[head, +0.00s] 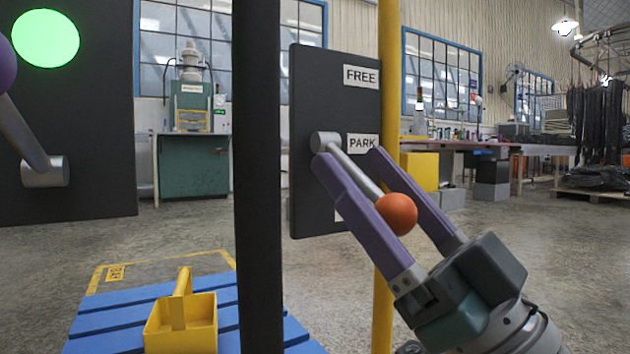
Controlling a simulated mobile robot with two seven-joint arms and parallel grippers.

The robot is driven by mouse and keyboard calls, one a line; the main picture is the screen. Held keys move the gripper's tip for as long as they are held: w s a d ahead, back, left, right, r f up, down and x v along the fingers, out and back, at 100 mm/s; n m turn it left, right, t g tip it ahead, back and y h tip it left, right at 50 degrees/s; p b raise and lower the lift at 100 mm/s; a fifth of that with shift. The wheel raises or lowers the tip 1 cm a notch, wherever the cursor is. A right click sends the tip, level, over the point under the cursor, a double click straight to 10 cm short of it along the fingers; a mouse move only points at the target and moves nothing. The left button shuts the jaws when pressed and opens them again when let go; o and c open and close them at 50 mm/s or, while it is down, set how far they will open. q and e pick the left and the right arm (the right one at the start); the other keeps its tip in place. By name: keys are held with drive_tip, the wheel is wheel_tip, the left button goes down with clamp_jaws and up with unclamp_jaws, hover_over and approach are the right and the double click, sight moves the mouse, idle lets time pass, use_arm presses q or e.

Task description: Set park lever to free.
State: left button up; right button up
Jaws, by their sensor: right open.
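The park lever (353,165) is a grey rod with an orange ball (397,214) at its end. It runs from a round pivot (324,142) on a dark panel (309,90) and slants down to the right, below the PARK label (362,143). The FREE label (361,76) is higher on the same panel. My right gripper (349,160) is open, with one purple finger on each side of the lever and the ball between them. I cannot tell if either finger touches it. My left gripper is not in view.
A black post (258,180) and a yellow pole (389,70) stand near the panel. At left, another dark panel (90,110) carries a green disc (45,38) and a second lever (25,135). A yellow tote (182,320) sits on a blue pallet (110,325) below.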

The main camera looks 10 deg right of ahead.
clamp_jaws()
idle(0.4)
idle(0.9)
